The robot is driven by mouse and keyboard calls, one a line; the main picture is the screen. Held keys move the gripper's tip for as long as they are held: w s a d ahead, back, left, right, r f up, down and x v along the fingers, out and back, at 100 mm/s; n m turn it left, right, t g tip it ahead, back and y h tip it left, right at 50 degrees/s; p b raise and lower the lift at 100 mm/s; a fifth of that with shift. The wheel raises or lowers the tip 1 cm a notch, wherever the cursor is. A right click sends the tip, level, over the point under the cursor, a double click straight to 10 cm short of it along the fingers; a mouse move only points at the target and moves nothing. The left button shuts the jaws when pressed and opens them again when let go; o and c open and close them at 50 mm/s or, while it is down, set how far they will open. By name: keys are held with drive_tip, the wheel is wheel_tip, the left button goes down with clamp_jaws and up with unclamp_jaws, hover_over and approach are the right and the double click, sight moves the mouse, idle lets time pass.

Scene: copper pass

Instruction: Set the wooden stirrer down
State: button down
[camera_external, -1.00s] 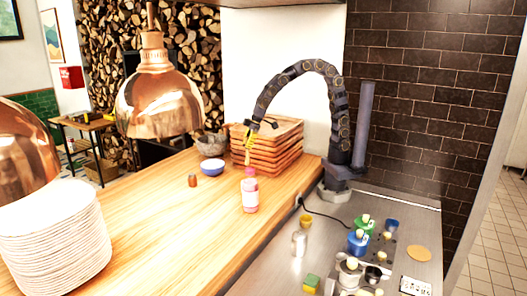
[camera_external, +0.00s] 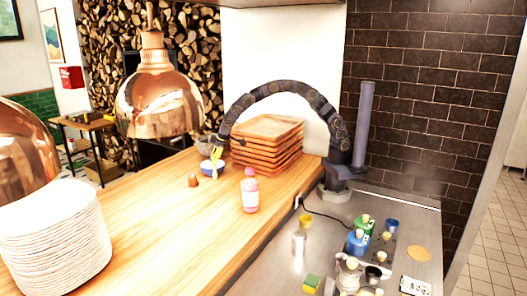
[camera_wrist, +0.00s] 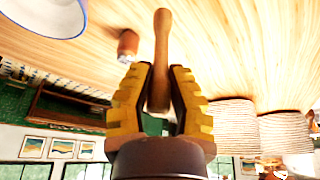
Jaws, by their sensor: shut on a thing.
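The wooden stirrer (camera_wrist: 161,60) is a smooth light-brown stick with a thicker rounded end. My gripper (camera_wrist: 160,82), with yellow ridged fingers, is shut on it in the wrist view. In the external view my gripper (camera_external: 217,152) is over the far part of the wooden counter (camera_external: 165,225), in front of the blue bowl. The stirrer (camera_external: 214,172) points down from it, close above the counter. I cannot tell whether its lower end touches the wood.
A blue-rimmed bowl (camera_external: 205,167) stands just behind the stirrer. A small brown jar (camera_external: 193,181) is close by on its left. A pink-capped bottle (camera_external: 250,192) and stacked wooden trays (camera_external: 268,143) are to the right. Stacked plates (camera_external: 55,240) stand front left. The middle counter is clear.

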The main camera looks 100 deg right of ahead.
drive_tip(key=shift+x, duration=2.4)
drive_tip(key=shift+s+f, duration=0.15)
drive_tip(key=c, duration=1.1)
unclamp_jaws()
drive_tip(key=v, duration=1.2)
drive_tip(key=s+a+r+g, duration=0.1)
drive_tip(key=s+g, duration=0.5)
drive_tip(key=s, duration=3.5)
drive_tip(key=shift+s+a+r, duration=0.25)
drive_tip(key=shift+a+r, duration=0.1)
drive_tip(key=shift+a, duration=0.2)
